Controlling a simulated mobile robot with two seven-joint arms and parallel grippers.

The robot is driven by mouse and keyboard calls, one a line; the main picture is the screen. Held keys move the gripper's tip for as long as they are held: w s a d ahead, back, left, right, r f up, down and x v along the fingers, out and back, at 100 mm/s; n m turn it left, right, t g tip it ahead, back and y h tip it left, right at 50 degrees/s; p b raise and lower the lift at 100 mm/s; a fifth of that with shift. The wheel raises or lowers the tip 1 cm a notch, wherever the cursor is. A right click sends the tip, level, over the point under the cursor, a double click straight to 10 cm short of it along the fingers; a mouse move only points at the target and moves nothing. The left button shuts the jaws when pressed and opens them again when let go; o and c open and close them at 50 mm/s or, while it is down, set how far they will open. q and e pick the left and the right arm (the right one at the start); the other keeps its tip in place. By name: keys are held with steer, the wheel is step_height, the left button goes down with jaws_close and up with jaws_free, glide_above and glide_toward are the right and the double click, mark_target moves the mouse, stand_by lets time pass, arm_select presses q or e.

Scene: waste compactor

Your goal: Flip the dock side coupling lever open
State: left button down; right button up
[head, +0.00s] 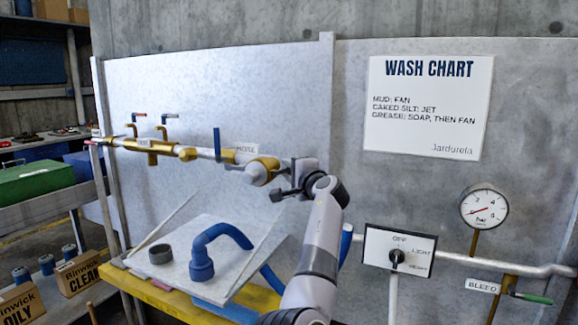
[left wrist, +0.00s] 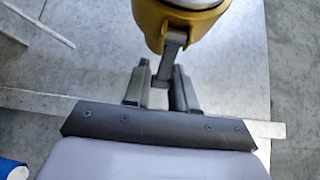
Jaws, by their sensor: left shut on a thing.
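The brass coupling (head: 262,171) sits at the right end of the wall pipe, and it also fills the top of the left wrist view (left wrist: 185,28). A grey lever (left wrist: 172,52) hangs from the coupling and reaches down between my fingers. My left gripper (head: 279,182) is beside the coupling, and its two dark fingers (left wrist: 161,78) are shut on the lever's lower end. In the head view the lever is too small and too covered by the gripper to make out. My right gripper is not in view.
A blue handle (head: 217,144) stands upright on the pipe left of the coupling. A tilted white board (head: 220,222) with a blue hose end (head: 201,268) and a grey ring (head: 160,254) lies below. A selector switch (head: 397,257) and gauge (head: 484,208) are at right.

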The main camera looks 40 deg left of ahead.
arm_select(q)
steer(key=s+d+m+t+h+p, duration=0.1)
steer(key=s+d+m+t+h, duration=0.1)
steer(key=m+t+h, duration=0.3)
steer(key=s+d+m+t+h+p, duration=0.1)
steer(key=d+m+t+h, duration=0.2)
steer(key=h, duration=0.9)
steer(key=shift+s+m+t, duration=0.4)
steer(key=shift+m+t, duration=1.1)
steer(key=shift+m, duration=1.4)
steer(key=shift+s+d+m+h, duration=0.15)
steer(key=shift+m+h, duration=0.25)
steer(key=shift+h, duration=0.3)
steer(key=c, duration=1.2)
jaws_free()
steer(key=shift+s+a+f+b, duration=0.1)
steer(key=shift+s+a+b, duration=0.15)
steer(key=shift+s+b, duration=1.1)
steer(key=shift+s+a+b, duration=0.2)
steer(key=shift+s+b, duration=0.25)
steer(key=shift+s, duration=1.7)
